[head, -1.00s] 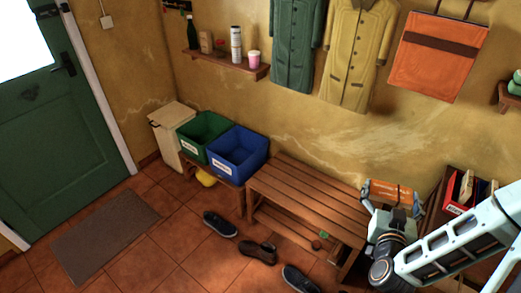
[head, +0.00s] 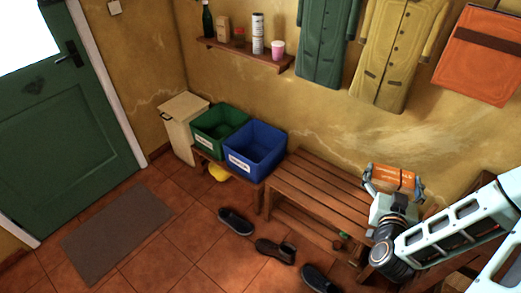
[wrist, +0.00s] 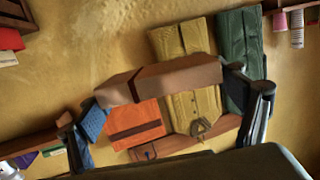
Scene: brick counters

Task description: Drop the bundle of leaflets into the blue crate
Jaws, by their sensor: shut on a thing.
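My gripper (head: 392,186) is shut on the bundle of leaflets (head: 394,177), an orange block with pale marks, held above the right end of the wooden bench. In the wrist view the bundle (wrist: 178,79) shows as a brown block with a darker band, between my two fingers.
A green crate (head: 215,145) stands left of the blue one, beside a cream bin (head: 184,112). A wall shelf (head: 243,54) with a bottle and cups hangs above. Coats (head: 398,55) hang over the bench (head: 310,190). Shoes (head: 275,250) lie on the floor.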

